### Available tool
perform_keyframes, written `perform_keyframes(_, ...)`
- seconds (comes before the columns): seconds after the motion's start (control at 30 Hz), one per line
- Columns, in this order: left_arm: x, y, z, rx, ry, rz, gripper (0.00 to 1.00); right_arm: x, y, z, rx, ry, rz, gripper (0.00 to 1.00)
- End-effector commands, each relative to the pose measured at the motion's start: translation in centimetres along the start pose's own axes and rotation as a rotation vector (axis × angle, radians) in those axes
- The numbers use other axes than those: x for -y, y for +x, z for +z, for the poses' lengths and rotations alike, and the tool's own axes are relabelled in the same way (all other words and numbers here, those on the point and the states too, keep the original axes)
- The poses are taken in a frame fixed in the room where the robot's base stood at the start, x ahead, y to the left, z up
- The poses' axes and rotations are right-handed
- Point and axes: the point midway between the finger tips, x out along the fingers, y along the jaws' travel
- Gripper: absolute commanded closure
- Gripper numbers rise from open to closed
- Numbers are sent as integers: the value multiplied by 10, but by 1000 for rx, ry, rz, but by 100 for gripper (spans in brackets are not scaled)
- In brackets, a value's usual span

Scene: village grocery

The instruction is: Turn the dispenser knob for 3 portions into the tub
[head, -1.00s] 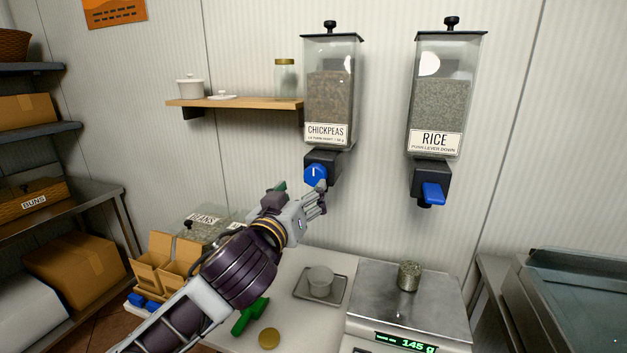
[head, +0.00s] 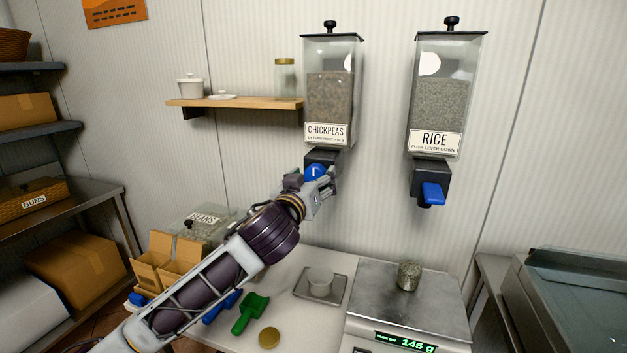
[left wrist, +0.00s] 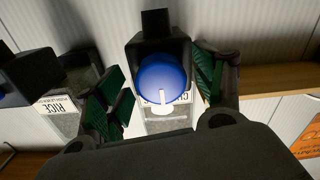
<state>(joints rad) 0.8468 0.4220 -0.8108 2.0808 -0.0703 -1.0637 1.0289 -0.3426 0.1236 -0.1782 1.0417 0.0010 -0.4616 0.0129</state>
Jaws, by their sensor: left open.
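The chickpeas dispenser (head: 329,100) hangs on the wall, with a blue round knob (head: 315,172) bearing a white mark on its black outlet. The knob also shows in the left wrist view (left wrist: 161,80). My left gripper (head: 312,183) is open at the knob. In the left wrist view its green-padded fingers (left wrist: 160,92) stand on either side of the knob, with a gap visible on the left. A small clear tub (head: 320,282) stands on a grey tray (head: 301,291) below the dispenser. My right gripper is not in view.
The rice dispenser (head: 440,95) with a blue lever (head: 433,193) hangs to the right. A scale (head: 378,312) reading 145 g holds a filled jar (head: 409,276). A green scoop (head: 250,314) and a round lid (head: 269,338) lie on the counter. A shelf (head: 240,103) is at the upper left.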

Motion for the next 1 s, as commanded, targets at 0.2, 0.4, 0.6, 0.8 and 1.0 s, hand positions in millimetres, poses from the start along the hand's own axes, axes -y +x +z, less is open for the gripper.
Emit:
perform_keyframes(0.2, 0, 1, 0, 0, 0, 1, 31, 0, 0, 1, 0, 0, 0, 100)
perform_keyframes(0.4, 0, 1, 0, 0, 0, 1, 45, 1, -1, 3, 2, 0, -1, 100)
perform_keyframes(0.6, 0, 1, 0, 0, 0, 0, 71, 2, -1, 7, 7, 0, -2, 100)
perform_keyframes(0.8, 0, 1, 0, 0, 2, 0, 77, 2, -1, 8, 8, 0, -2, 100)
perform_keyframes(1.0, 0, 1, 0, 1, 29, 0, 77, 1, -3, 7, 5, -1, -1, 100)
